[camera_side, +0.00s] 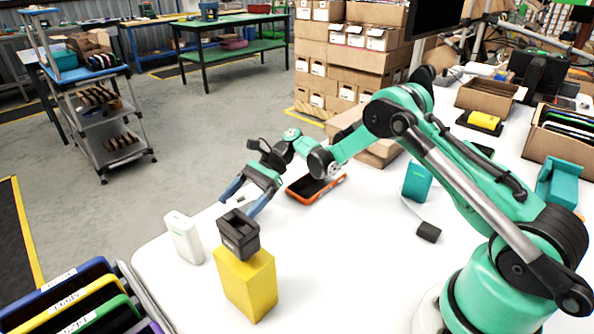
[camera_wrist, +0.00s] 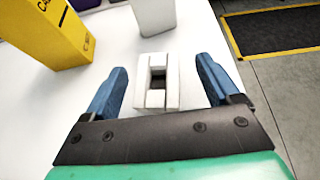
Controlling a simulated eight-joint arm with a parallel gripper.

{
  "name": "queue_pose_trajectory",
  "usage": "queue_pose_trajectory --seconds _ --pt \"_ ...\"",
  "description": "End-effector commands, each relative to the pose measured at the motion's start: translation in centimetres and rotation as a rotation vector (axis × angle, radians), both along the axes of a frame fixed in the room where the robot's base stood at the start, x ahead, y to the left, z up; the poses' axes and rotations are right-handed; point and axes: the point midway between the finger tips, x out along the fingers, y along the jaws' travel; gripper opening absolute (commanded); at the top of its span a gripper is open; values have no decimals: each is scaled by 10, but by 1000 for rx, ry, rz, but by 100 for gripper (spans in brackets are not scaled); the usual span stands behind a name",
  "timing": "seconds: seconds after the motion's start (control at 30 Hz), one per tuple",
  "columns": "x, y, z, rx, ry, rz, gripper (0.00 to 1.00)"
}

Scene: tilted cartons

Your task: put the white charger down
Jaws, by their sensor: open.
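In the wrist view the white charger (camera_wrist: 142,100), a small block with a dark slot, sits on the white table between the blue fingers of my gripper (camera_wrist: 161,65). The fingers are open, with a gap on each side of it. In the side view my gripper (camera_side: 238,207) reaches down near the table's left edge.
That dark block (camera_side: 238,236) sits on a yellow box (camera_side: 248,285), which also shows in the wrist view (camera_wrist: 45,35). A white box (camera_side: 183,238) stands to their left. An orange-edged tray (camera_side: 316,190) lies behind. Colored bins (camera_side: 80,305) are front left.

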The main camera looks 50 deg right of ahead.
Motion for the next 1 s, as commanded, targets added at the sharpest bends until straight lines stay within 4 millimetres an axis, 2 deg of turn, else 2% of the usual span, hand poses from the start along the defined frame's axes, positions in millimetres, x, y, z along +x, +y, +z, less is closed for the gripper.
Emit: queue_pose_trajectory --seconds 0.2,0.27,0.5,0.83,1.0 --pt "0 1 0 0 0 0 82" --pt "0 1 0 -1 0 0 68" --pt "0 0 0 -1 0 0 0" --pt "0 0 1 -1 0 0 0" --pt "0 0 13 -1 0 0 0"
